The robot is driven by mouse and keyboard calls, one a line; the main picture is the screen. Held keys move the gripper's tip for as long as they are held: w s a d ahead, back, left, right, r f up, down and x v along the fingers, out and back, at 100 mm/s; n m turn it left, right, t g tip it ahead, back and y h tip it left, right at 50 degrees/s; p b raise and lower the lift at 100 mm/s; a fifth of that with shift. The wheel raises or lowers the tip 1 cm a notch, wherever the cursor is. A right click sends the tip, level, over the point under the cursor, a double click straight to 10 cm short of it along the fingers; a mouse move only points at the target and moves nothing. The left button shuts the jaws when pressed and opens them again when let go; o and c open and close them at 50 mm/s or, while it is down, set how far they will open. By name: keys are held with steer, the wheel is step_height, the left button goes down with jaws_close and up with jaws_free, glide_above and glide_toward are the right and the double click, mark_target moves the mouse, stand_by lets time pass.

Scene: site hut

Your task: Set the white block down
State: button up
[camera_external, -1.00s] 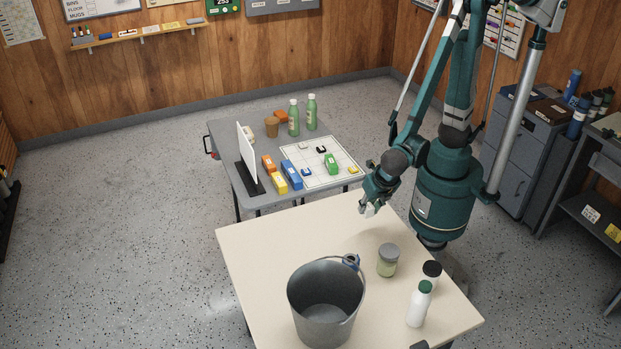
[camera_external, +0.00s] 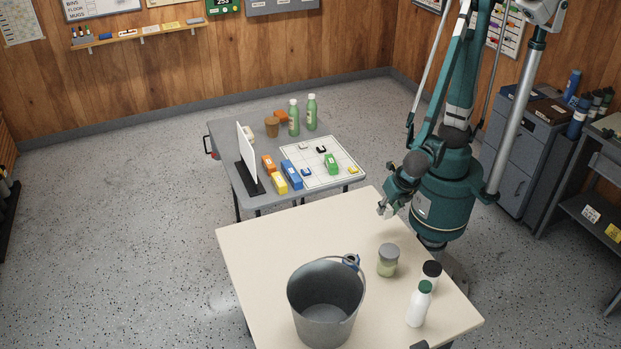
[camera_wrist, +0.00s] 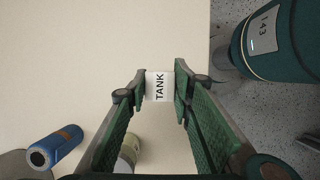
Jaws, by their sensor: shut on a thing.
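My gripper (camera_wrist: 160,87) is shut on the white block (camera_wrist: 158,86), which carries the word TANK and shows between the fingertips in the wrist view. In the external view my gripper (camera_external: 384,210) hangs over the far right edge area of the cream table (camera_external: 285,235). The white block is tiny there and hard to tell from the fingers. In the wrist view the cream table top (camera_wrist: 70,60) lies below the block. I cannot tell how high the block is above it.
On the cream table stand a grey bucket (camera_external: 325,310), a jar with a grey lid (camera_external: 388,262), a white bottle with a green cap (camera_external: 418,305) and a black-lidded container (camera_external: 432,272). The table's far left part is clear. A grey table (camera_external: 225,140) behind holds several coloured blocks.

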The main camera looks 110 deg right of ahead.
steer(key=shift+f+b, duration=0.85)
steer(key=shift+f, duration=2)
steer(key=shift+f+b, duration=0.7)
steer(key=shift+f, duration=1.35)
steer(key=shift+f, duration=0.2)
steer(key=o, duration=0.9)
steer(key=shift+r, duration=0.2)
steer(key=p+v, duration=0.3)
steer(key=v, duration=0.9)
